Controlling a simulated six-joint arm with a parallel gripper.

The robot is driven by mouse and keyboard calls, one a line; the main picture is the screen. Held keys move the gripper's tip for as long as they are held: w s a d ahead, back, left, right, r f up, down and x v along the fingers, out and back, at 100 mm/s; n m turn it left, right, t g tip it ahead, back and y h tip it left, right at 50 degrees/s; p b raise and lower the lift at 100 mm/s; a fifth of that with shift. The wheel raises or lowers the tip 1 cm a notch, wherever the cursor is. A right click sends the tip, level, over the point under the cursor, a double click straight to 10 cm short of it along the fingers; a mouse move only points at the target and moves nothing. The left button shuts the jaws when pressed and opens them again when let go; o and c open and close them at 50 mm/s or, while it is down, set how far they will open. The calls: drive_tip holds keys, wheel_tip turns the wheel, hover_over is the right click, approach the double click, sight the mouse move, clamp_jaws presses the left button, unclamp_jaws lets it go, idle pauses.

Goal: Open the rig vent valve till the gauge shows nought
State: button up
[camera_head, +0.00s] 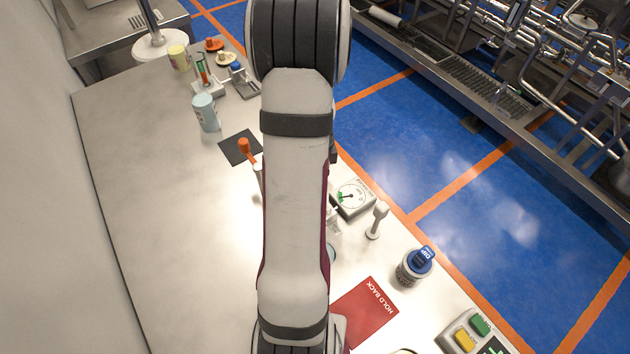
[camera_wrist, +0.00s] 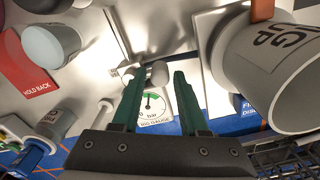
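The rig gauge (camera_wrist: 153,108) is a white dial with a green sector and a dark needle; I cannot read its value. It also shows in the head view (camera_head: 350,196), right of my arm. A pale, rounded valve knob (camera_wrist: 159,72) on a metal fitting lies just beyond the gauge in the wrist view. In the head view the fitting is mostly hidden behind my arm. My gripper (camera_wrist: 158,73) is open, its two green fingers apart, with the knob appearing between their tips. I cannot tell whether they touch it.
A white post (camera_head: 378,217) stands beside the gauge. A red HOLD BACK card (camera_head: 367,312), a blue-lidded jar (camera_head: 414,266) and a button box (camera_head: 466,335) lie nearer. A large labelled cup (camera_wrist: 285,75) is close right of my fingers. The bench's left side is clear.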

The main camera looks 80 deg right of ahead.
clamp_jaws()
drive_tip(key=shift+w+n, duration=0.1)
drive_tip(key=shift+n, duration=0.2)
drive_tip(key=n, duration=0.1)
drive_tip(key=a+n, duration=0.1)
drive_tip(key=shift+w+n, duration=0.3)
drive_tip(key=shift+n, duration=0.1)
drive_tip(key=n, duration=0.1)
drive_tip(key=a+n, duration=0.1)
drive_tip(key=shift+w+n, duration=0.2)
drive_tip(key=shift+n, duration=0.1)
drive_tip(key=shift+a+n, duration=0.5)
drive_tip(key=shift+n, duration=0.75)
drive_tip(key=shift+a+n, duration=0.5)
drive_tip(key=shift+n, duration=0.75)
